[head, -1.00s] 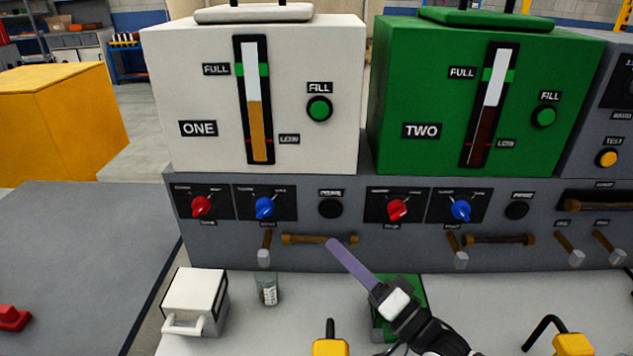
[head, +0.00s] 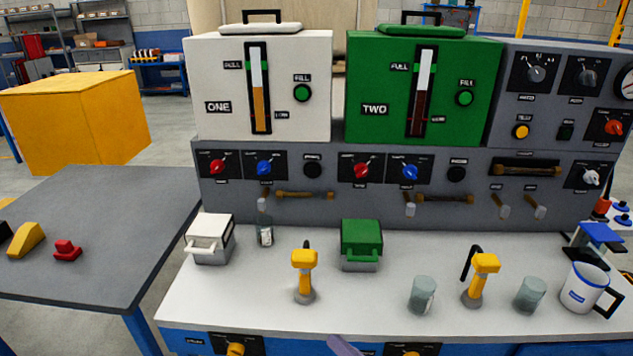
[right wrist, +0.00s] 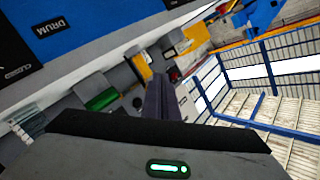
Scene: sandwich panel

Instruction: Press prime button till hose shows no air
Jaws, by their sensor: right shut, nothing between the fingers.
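The grey panel carries two black round buttons, one under tank ONE (head: 312,170) and one under tank TWO (head: 457,173); their labels are too small to read surely. Below them are short horizontal hoses, an amber-brown one (head: 304,195) on the left and a darker brown one (head: 444,198) on the right. Whether they hold air bubbles is too small to tell. My right gripper (head: 343,346) shows only as a purple fingertip at the bottom edge, well away from the panel. Its shut, empty fingers also show in the right wrist view (right wrist: 162,98). My left gripper is not in view.
White tank ONE (head: 210,80) and green tank TWO (head: 365,80) stand on the panel. The white bench (head: 260,300) holds a white box (head: 208,240), a green box (head: 361,243), yellow-headed taps (head: 304,262), glasses (head: 422,295) and a jug (head: 584,290). A grey table (head: 110,225) stands left.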

